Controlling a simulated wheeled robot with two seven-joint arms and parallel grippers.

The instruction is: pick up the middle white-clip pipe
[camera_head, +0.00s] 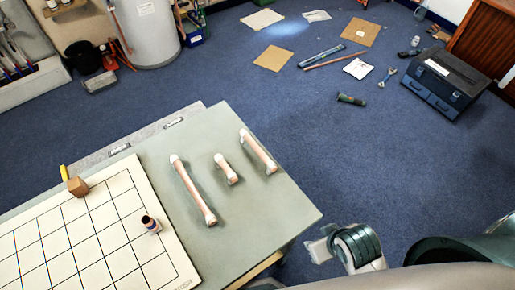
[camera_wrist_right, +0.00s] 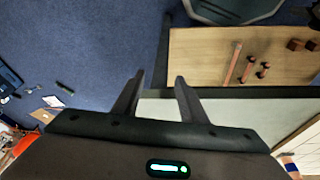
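Three copper pipes with white clips lie apart on the grey-green table (camera_head: 255,215) in the head view. The middle pipe (camera_head: 226,168) is the shortest. A long pipe (camera_head: 193,190) lies left of it and a medium pipe (camera_head: 258,151) lies right of it. My right gripper (camera_wrist_right: 155,86) is open in the right wrist view, with nothing between its dark fingers. Part of my right arm shows off the table's right edge in the head view, away from the pipes. My left gripper is not in view.
A white gridded board (camera_head: 105,230) covers the table's left side, bearing a small dark bottle (camera_head: 151,224) and a brown block (camera_head: 77,186). The right wrist view shows a wooden surface (camera_wrist_right: 195,60) with several copper pieces. A black toolbox (camera_head: 445,82) stands on the blue floor.

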